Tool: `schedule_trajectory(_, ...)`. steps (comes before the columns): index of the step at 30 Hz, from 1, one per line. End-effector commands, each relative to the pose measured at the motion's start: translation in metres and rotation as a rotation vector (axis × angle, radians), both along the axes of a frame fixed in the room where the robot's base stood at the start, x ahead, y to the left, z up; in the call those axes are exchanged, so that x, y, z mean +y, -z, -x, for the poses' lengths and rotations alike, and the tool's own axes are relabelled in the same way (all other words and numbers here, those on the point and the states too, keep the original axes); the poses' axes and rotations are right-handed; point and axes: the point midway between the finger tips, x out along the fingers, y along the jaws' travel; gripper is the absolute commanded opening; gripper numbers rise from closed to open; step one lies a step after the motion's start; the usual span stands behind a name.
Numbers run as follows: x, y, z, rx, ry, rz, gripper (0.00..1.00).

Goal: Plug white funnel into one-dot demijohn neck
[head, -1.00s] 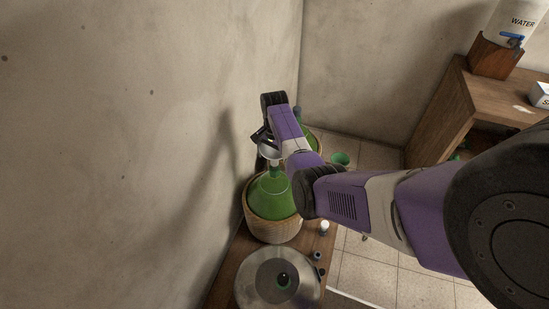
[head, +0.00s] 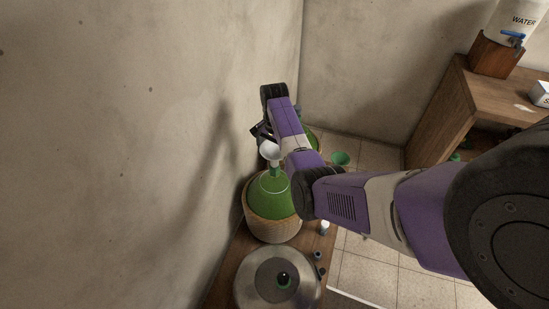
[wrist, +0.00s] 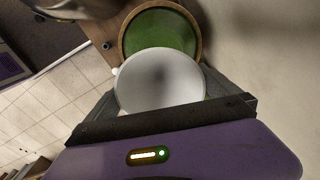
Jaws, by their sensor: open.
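The white funnel (head: 269,152) sits at the top of the neck of the near green demijohn (head: 268,200), which stands in a wicker basket. How deep its stem goes in is hard to tell. In the wrist view the funnel (wrist: 158,84) is a round white mouth between my open fingers, over the green demijohn (wrist: 160,32). My gripper (head: 264,134) is just behind and above the funnel in the head view, partly hidden by my arm. No dot mark is legible on the demijohn.
Another green demijohn (head: 310,139) stands behind my arm. A round metal lid (head: 252,281) is in front. A small white-topped item (head: 325,228) lies right of the basket. A green cup-like thing (head: 340,159) is farther right. The wall (head: 130,150) is close on the left.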

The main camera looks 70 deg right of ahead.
Motion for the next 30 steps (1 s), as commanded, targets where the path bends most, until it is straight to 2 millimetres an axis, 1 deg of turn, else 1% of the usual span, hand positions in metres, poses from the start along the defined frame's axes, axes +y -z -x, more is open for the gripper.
schedule_trajectory(1,-0.001,-0.009,-0.001,-0.003,0.0,0.003,1.0)
schedule_trajectory(4,0.0,-0.025,-0.001,-0.002,0.0,0.002,1.0)
schedule_trajectory(7,-0.001,-0.037,-0.001,-0.001,0.0,0.002,1.0)
schedule_trajectory(10,0.0,-0.044,0.0,0.001,-0.001,0.0,1.0)
schedule_trajectory(14,0.0,-0.048,0.0,0.001,-0.001,0.0,1.0)
schedule_trajectory(30,0.0,-0.047,0.0,0.001,-0.001,0.0,1.0)
